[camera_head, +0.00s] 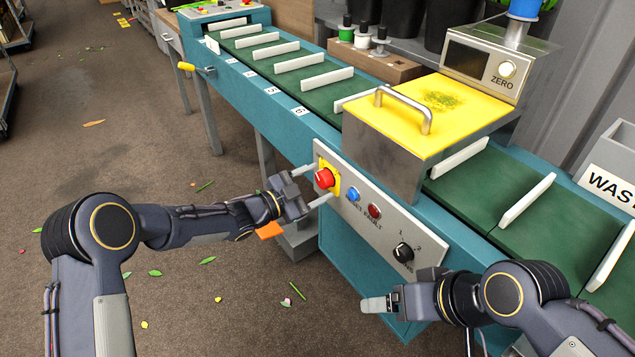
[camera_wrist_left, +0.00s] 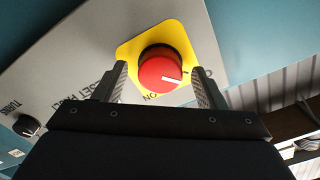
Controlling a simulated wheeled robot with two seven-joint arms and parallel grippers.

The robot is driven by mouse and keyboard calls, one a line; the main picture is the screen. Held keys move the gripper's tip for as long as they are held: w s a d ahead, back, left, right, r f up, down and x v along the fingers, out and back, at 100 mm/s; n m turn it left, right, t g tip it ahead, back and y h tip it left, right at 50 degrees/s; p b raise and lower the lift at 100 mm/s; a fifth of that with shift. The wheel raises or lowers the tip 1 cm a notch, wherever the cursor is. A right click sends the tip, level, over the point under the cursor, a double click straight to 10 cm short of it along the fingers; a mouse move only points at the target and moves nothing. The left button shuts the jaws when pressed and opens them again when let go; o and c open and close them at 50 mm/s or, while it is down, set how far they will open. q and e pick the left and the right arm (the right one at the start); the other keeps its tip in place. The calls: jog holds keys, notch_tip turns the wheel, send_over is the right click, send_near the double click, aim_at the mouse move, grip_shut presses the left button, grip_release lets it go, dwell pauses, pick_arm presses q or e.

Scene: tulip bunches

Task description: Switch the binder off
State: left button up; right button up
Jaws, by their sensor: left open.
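The binder is a teal conveyor machine with a grey control panel (camera_head: 385,228) on its front. A red knob (camera_head: 324,178) on a yellow plate sits at the panel's left end. It also shows in the left wrist view (camera_wrist_left: 161,72), with a white mark on its face. My left gripper (camera_head: 306,186) is open, its two fingers on either side of the red knob; whether they touch it I cannot tell. My right gripper (camera_head: 372,304) is low in front of the machine, away from the panel; its finger gap is not clear.
A blue button (camera_head: 353,195), a red lamp or button (camera_head: 375,211) and a black selector knob (camera_head: 403,252) sit along the panel. A yellow lid with a handle (camera_head: 404,109) is above. The green belt (camera_head: 310,79) carries white dividers. Leaf scraps litter the floor.

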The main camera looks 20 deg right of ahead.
pick_arm(q)
jog(key=v, duration=0.7)
jog(key=shift+p, duration=0.4)
jog(key=a+r+n+t+y, duration=0.3)
jog(key=a+r+n+y, duration=0.25)
jog(key=a, duration=0.65)
jog(key=a+r+n+t+y, duration=0.3)
jog(key=a+r+n+y, duration=0.25)
jog(key=a, duration=0.55)
jog(key=s+a+f+n+g+y, duration=0.15)
jog(key=s+a+n, duration=0.3)
jog(key=s, duration=0.45)
jog(key=s+a+n+g+y, duration=0.25)
jog(key=s+a, duration=0.35)
jog(key=s, duration=0.3)
jog(key=s+d+f+n+g+h, duration=0.1)
jog(key=s+f+n, duration=0.1)
jog(key=s, duration=0.5)
jog(key=s+d+f+n+g+h, duration=0.1)
jog(key=s+d+f+n, duration=0.1)
jog(key=s, duration=0.6)
notch_tip(320, 180, up, 24)
jog(key=p, duration=2.4)
jog(key=shift+g, duration=0.3)
jog(key=shift+d+r, duration=0.1)
jog(key=shift+r, duration=0.05)
